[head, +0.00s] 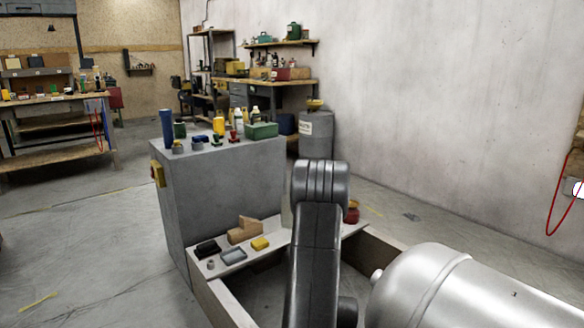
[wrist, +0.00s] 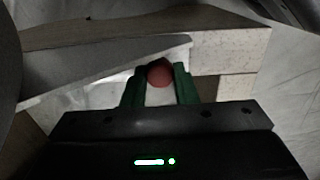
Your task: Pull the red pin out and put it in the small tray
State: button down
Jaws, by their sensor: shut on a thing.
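My gripper (wrist: 160,78) is shut on the red pin (wrist: 160,73), whose round red end shows between the two green fingers in the wrist view. The rest of the pin is hidden, so I cannot tell whether it is still in its hole. Pale block-like surfaces lie just beyond the fingers. In the head view my arm hides the gripper. A small grey tray (head: 232,256) lies on the pale ledge, left of my arm, and looks empty.
On the ledge near the tray are a black block (head: 207,248), a yellow block (head: 260,243) and a brown stepped block (head: 243,230). A red thing (head: 352,213) shows just right of my arm. A grey cabinet (head: 225,185) with several items stands behind; a large metal cylinder (head: 470,290) is at right.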

jog(key=shift+r+p, duration=1.4)
jog(key=shift+r, duration=0.7)
jog(key=shift+r+p, duration=1.4)
jog(key=shift+r, duration=0.6)
